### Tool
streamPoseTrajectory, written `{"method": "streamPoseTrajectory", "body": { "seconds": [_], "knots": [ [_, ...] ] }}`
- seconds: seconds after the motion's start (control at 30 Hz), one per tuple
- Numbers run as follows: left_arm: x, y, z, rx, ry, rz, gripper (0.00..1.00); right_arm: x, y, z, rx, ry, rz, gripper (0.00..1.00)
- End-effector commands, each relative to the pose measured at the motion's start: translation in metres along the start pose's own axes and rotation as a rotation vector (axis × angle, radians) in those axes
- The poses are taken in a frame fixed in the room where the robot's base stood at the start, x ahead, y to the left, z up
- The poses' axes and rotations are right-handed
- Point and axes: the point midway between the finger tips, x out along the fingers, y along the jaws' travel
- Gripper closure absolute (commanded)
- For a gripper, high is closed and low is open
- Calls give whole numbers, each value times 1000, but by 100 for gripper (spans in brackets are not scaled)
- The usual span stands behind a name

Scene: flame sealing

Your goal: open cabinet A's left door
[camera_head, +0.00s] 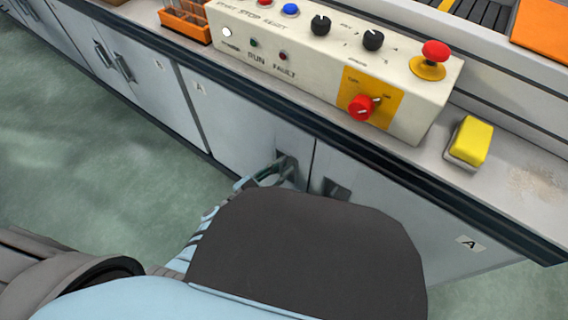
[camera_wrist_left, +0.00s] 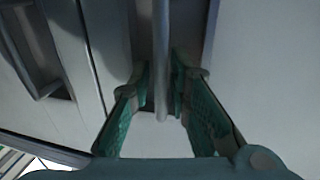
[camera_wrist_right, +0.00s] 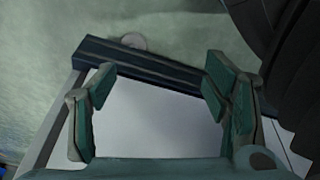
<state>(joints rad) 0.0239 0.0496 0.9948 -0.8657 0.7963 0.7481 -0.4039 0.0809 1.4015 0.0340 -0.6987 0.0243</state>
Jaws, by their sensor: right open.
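Cabinet A's left door (camera_head: 240,125) is the pale panel marked A at its upper left, and it looks closed. Its dark handle (camera_head: 288,165) is near the door's right edge, partly hidden by my gripper and arm. My left gripper (camera_head: 266,175) is at this handle. In the left wrist view the handle's bar (camera_wrist_left: 160,60) runs between the two green-padded fingers (camera_wrist_left: 160,85), which are partly closed with narrow gaps beside it; firm contact cannot be made out. My right gripper (camera_wrist_right: 158,85) is open and empty in the right wrist view, and out of the head view.
Cabinet A's right door (camera_head: 405,220) has its own handle (camera_head: 336,190) close by. Above are a control panel (camera_head: 420,108), a yellow sponge-like block (camera_head: 470,140) and an orange rack (camera_head: 185,20). The green floor (camera_head: 60,150) at left is clear.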

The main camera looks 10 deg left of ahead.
Motion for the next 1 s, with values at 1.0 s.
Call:
{"method": "streamPoseTrajectory", "body": {
  "seconds": [1.0],
  "knots": [
    [-33,-7,1,2,-7,87,100,5,1,8,10,2,1,30]
  ]
}}
